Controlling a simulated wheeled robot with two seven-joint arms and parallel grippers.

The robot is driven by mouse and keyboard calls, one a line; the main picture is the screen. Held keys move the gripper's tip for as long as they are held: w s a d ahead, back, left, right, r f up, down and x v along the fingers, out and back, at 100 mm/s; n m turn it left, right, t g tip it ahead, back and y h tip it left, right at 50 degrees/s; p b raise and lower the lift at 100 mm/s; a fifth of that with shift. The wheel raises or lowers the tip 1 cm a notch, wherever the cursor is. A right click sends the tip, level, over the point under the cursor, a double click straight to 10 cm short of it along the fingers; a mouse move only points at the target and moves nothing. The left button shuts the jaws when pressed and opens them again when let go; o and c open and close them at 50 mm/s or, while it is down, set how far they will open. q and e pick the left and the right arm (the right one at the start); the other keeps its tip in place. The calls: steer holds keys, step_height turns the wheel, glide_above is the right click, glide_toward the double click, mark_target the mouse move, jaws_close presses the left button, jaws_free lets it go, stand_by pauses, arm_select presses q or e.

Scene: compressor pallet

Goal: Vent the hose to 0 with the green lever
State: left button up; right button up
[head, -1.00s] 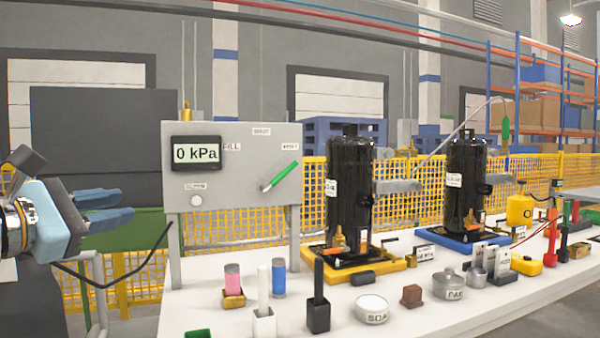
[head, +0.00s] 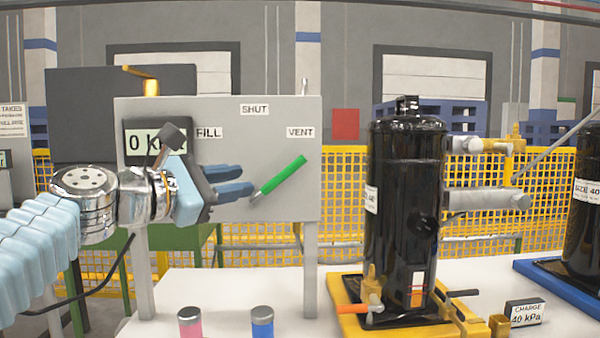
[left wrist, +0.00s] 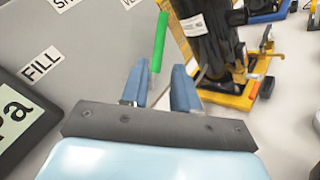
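The green lever (head: 279,177) sits on the front of a grey panel (head: 275,125) and slants up and right toward the VENT label (head: 300,132). The panel's display (head: 140,141) starts with 0; my gripper hides the rest of it. My left gripper (head: 246,179) is in front of the panel, just left of the lever, with its fingers apart and nothing between them. In the left wrist view the green lever (left wrist: 158,42) stands beyond the tips of the open fingers (left wrist: 160,75). I cannot tell whether a fingertip touches it. My right gripper is out of view.
FILL (head: 209,133) and SHUT (head: 254,110) labels are also on the panel. A black compressor (head: 405,200) on a yellow base stands right of it. Pink (head: 190,323) and blue (head: 262,322) capped cylinders stand on the white table in front.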

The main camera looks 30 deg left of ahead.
mark_target(281, 175)
arm_select(q)
steer(key=p+x, duration=0.1)
steer(key=x, duration=1.1)
steer(key=shift+w+p, duration=0.1)
steer(key=shift+p, duration=0.2)
steer(key=shift+c, duration=0.3)
jaws_close()
